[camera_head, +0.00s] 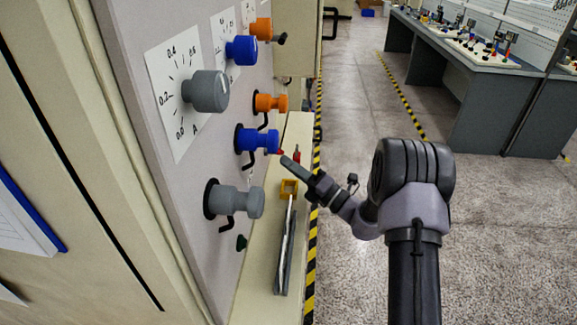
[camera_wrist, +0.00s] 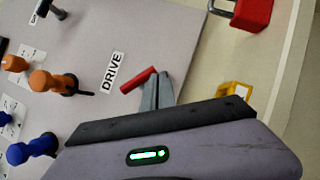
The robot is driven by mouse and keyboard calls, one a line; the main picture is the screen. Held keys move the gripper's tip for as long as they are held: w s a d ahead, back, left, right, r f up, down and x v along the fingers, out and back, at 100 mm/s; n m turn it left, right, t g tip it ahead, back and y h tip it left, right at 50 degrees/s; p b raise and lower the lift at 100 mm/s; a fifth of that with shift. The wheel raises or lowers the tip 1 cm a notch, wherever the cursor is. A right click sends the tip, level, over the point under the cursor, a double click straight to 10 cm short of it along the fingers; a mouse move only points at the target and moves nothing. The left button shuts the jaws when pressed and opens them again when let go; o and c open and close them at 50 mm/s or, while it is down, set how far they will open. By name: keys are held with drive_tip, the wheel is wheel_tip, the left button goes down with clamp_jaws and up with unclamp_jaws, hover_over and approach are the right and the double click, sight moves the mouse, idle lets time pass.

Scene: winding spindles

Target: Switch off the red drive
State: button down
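The red drive switch (camera_wrist: 138,79) is a short red bar on the grey panel, beside the "DRIVE" label (camera_wrist: 115,72) in the wrist view. There it slants from lower left to upper right. In the head view only a small red bit of it (camera_head: 280,152) shows, beside the blue spindle. My gripper (camera_wrist: 158,78) has its grey fingers close together and looks shut. Its tips are right at the upper right end of the red bar; I cannot tell whether they touch it. In the head view my gripper (camera_head: 287,160) points at the panel from the right.
Grey (camera_head: 236,202), blue (camera_head: 257,140) and orange (camera_head: 270,103) spindles stick out of the panel near my arm. A red padlock (camera_wrist: 252,14) and a yellow object (camera_wrist: 236,90) are on the ledge below. Open floor (camera_head: 500,230) lies right.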

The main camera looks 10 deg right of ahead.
drive_tip(key=shift+w+d, duration=0.15)
drive_tip(key=shift+w, duration=0.35)
drive_tip(key=shift+w+d+r+n+y+p, duration=0.15)
drive_tip(key=shift+w+r+n+y+p, duration=0.25)
drive_tip(key=shift+n, duration=0.5)
drive_tip(key=shift+w, duration=0.25)
drive_tip(key=f+b, duration=0.2)
drive_tip(key=f, duration=0.2)
drive_tip(key=shift+s+d+b, duration=0.15)
drive_tip(key=shift+d+b, duration=0.15)
drive_tip(key=shift+b, duration=0.1)
drive_tip(key=s+d+f+p, duration=0.2)
drive_tip(key=d+f, duration=0.3)
drive_tip(key=d, duration=0.3)
drive_tip(key=shift+s+f, duration=0.25)
drive_tip(key=shift+s, duration=0.05)
drive_tip(key=shift+d, duration=0.1)
